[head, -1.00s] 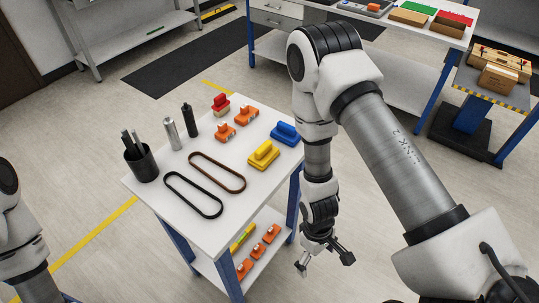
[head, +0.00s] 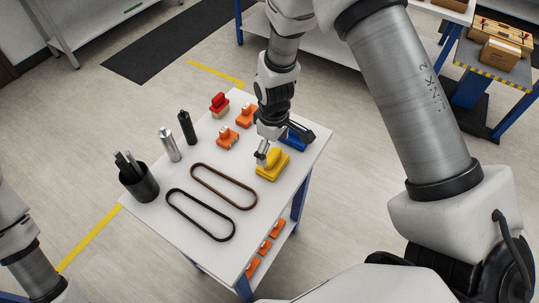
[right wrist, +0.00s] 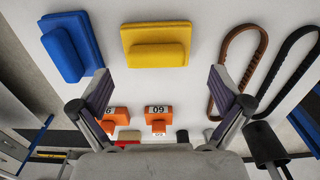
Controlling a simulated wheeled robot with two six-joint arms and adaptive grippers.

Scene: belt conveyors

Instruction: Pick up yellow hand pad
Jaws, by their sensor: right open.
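The yellow hand pad (head: 271,167), a flat base with a raised grip, lies on the white table top (head: 272,206). In the right wrist view the yellow pad (right wrist: 156,45) lies beyond the fingertips, roughly centred between them sideways. My right gripper (head: 283,145) is open and empty above the table, close to the pad, and partly covers it in the head view. Its spread fingers (right wrist: 162,90) also show in the right wrist view. A blue pad (head: 294,141) lies beside the yellow one, partly hidden by the gripper. My left gripper is out of view.
Two orange blocks (head: 228,138), a red-topped block (head: 219,104), a silver cylinder (head: 170,145) and a black cylinder (head: 187,127) stand on the table. A black cup (head: 141,184), a brown belt (head: 224,187) and a black belt (head: 201,215) lie to the left.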

